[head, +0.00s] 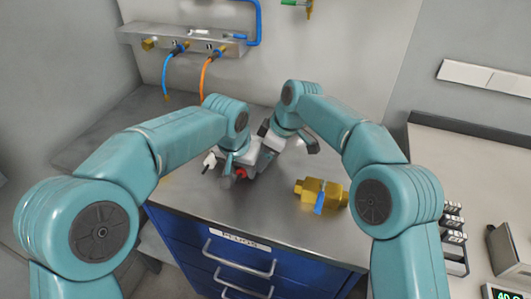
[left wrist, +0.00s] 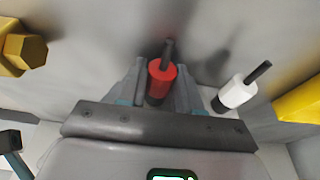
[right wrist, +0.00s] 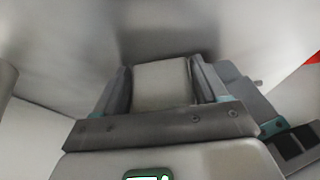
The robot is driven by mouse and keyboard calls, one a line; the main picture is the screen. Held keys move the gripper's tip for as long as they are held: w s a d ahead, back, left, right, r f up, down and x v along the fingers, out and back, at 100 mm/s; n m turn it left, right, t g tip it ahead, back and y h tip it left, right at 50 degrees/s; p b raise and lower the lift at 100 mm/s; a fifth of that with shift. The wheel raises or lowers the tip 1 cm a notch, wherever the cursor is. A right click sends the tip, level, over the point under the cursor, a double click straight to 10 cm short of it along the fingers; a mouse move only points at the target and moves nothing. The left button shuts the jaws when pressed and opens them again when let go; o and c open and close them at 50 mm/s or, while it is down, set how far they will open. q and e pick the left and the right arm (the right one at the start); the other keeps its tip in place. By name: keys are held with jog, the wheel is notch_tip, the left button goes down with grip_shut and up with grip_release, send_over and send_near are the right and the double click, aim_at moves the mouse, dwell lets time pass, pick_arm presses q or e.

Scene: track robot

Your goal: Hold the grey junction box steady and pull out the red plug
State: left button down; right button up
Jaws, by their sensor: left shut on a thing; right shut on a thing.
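The grey junction box (head: 266,154) is on the metal bench top in the head view, partly covered by my grippers. My right gripper (right wrist: 160,90) is shut on the box (right wrist: 162,82), with one finger on each side. The red plug (head: 241,173) shows at my left gripper (head: 236,171), close beside the box. In the left wrist view my left gripper (left wrist: 161,90) is shut on the red plug (left wrist: 161,76), whose dark stem points away from the palm.
A white plug (head: 209,160) with a dark stem lies left of my left gripper. A brass valve (head: 321,193) with a blue handle lies on the bench to the right. A wall manifold (head: 190,40) with blue and orange hoses is behind. The front bench top is clear.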

aim_at(236, 182)
pick_arm(q)
jog(key=shift+s+a, duration=0.15)
jog(key=shift+s, duration=0.15)
dwell(0.4)
jog(key=shift+s+a, duration=0.35)
jog(key=shift+s, duration=0.55)
jog(key=shift+s+a, duration=0.35)
jog(key=shift+s, duration=0.5)
jog(key=shift+r, duration=4)
